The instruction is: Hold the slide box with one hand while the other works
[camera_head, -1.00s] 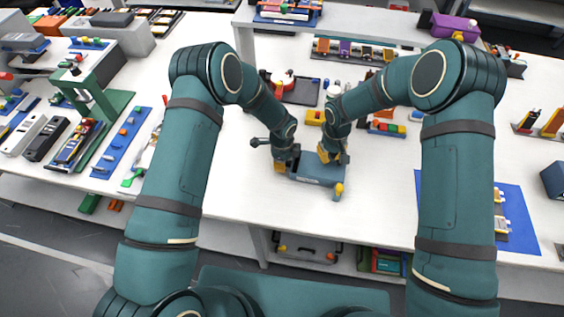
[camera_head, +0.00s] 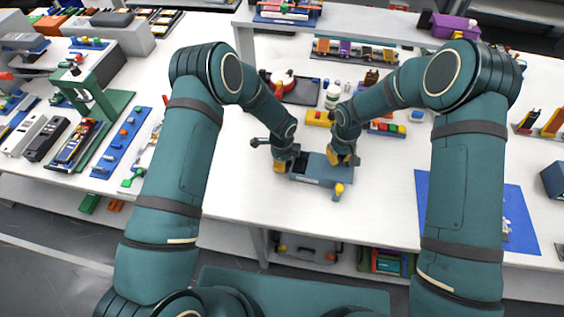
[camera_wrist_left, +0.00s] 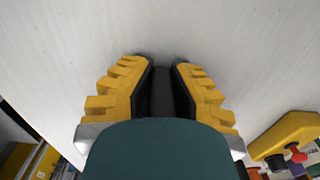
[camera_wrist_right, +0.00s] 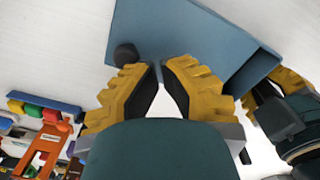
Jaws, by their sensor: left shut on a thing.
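The slide box (camera_head: 312,181), a blue-grey box, lies on the white table between my two arms. My left gripper (camera_head: 280,165) is at its left end, shut on a dark part (camera_wrist_left: 163,95) seen between the fingers in the left wrist view. My right gripper (camera_head: 347,160) is over the box's right end. In the right wrist view its fingertips (camera_wrist_right: 160,65) lie close together beside the box's blue face (camera_wrist_right: 170,35) and a dark round knob (camera_wrist_right: 125,54). Whether they touch the box or knob cannot be told.
A small yellow-topped piece (camera_head: 338,190) stands at the box's front right corner. Behind are a yellow block (camera_head: 318,118), a white bottle (camera_head: 333,92) and a dark tray (camera_head: 300,92). A blue mat (camera_head: 428,205) lies right. The table in front of the box is clear.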

